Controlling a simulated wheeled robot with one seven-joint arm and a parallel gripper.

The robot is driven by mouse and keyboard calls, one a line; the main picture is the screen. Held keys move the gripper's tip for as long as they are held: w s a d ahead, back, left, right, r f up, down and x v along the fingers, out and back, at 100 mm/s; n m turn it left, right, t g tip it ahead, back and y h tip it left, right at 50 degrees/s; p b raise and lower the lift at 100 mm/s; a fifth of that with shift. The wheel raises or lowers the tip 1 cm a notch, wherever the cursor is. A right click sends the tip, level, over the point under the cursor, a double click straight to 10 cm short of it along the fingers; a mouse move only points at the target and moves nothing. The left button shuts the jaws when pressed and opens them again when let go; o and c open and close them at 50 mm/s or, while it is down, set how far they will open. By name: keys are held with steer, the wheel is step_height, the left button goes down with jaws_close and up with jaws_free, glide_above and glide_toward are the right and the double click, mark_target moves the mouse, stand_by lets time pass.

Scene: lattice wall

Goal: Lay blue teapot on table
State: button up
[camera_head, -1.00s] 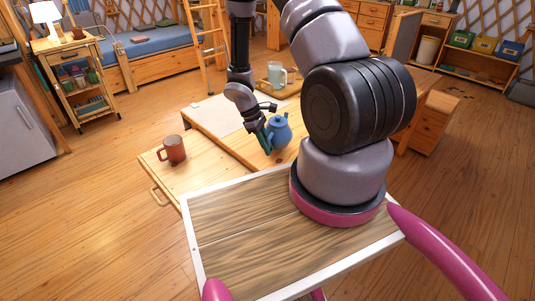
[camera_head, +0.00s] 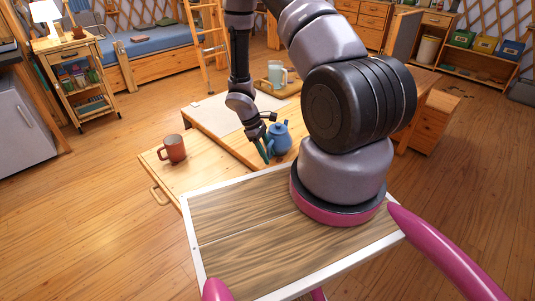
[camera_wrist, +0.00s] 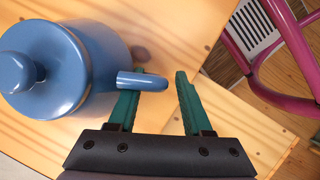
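The blue teapot (camera_head: 279,140) stands upright on the pale wooden table (camera_head: 235,148), near its front edge. In the wrist view its round body and lid (camera_wrist: 50,70) fill the left side, and its handle (camera_wrist: 140,80) sticks out to the right. My gripper (camera_head: 266,158) is beside the teapot, on its left in the head view. In the wrist view its two green fingers (camera_wrist: 158,95) are spread apart. The handle's end reaches over the left finger into the gap, clear of the right finger. The teapot's underside is hidden.
A red-brown mug (camera_head: 173,149) stands on a lower wooden surface at the table's left. A tray (camera_head: 280,88) with a pale mug (camera_head: 276,75) is at the table's back. My arm hides the table's right part. Bare wood lies between mug and teapot.

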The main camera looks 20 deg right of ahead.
steer(key=v, duration=1.2)
steer(key=shift+r, duration=0.25)
step_height(320, 180, up, 24)
steer(key=s+m+t+y, duration=0.2)
steer(key=m+t, duration=0.2)
steer(key=m, duration=0.2)
steer(key=s+a+r+m+t+y, duration=0.3)
steer(key=s+r+m+t, duration=0.3)
steer(key=s+r, duration=0.9)
step_height(320, 180, up, 3)
steer(key=shift+s+r+m+t, duration=0.2)
steer(key=shift+m+t, duration=0.1)
steer(key=shift+m, duration=0.3)
